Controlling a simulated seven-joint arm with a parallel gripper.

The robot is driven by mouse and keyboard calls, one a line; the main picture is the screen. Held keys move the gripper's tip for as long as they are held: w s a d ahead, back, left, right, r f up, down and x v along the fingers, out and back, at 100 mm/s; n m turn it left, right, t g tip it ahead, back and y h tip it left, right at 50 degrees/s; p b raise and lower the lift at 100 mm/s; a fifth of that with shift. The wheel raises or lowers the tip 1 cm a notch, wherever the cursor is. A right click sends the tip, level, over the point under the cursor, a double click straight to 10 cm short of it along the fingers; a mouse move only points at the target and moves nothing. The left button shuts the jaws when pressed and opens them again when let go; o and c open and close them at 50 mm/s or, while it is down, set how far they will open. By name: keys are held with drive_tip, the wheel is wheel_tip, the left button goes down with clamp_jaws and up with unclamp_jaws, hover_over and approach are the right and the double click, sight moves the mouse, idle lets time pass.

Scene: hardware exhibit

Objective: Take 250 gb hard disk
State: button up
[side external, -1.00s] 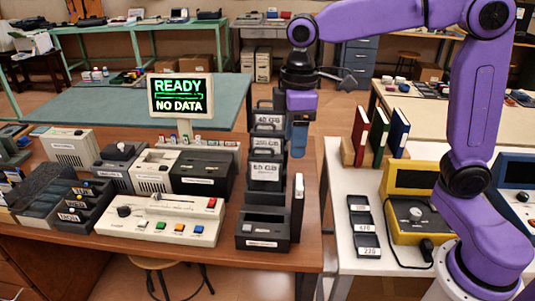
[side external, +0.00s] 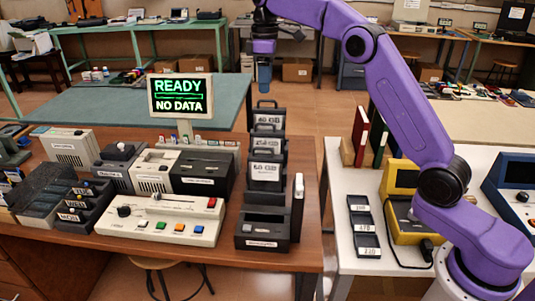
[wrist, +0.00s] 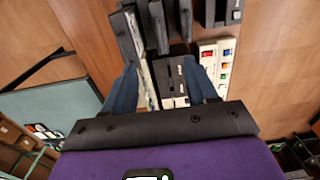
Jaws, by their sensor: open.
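Several dark hard disk cartridges with white labels (side external: 266,172) stand upright, one behind another, in a black rack (side external: 262,228) on the brown table. My gripper (side external: 264,78) is in the air, above and behind the rack in the side view, with blue fingers pointing down. In the wrist view my gripper (wrist: 160,68) is open, its fingers wide apart with nothing held.
A white console (side external: 165,219) with coloured buttons stands left of the rack. A screen (side external: 181,96) reads "READY NO DATA". A thin dark-and-white upright piece (side external: 298,200) stands at the rack's right. Books (side external: 361,133) and a yellow device (side external: 405,178) are on the white table.

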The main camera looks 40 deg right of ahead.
sight(268, 131)
wheel_tip(268, 131, down, 12)
drive_tip(key=f, duration=0.3)
drive_tip(key=shift+s+d+f, duration=0.25)
drive_tip(key=shift+s+f, duration=0.1)
drive_tip(key=shift+f, duration=0.8)
clamp_jaws()
drive_tip(key=shift+w+r, duration=0.1)
drive_tip(key=shift+r, duration=0.05)
idle(0.8)
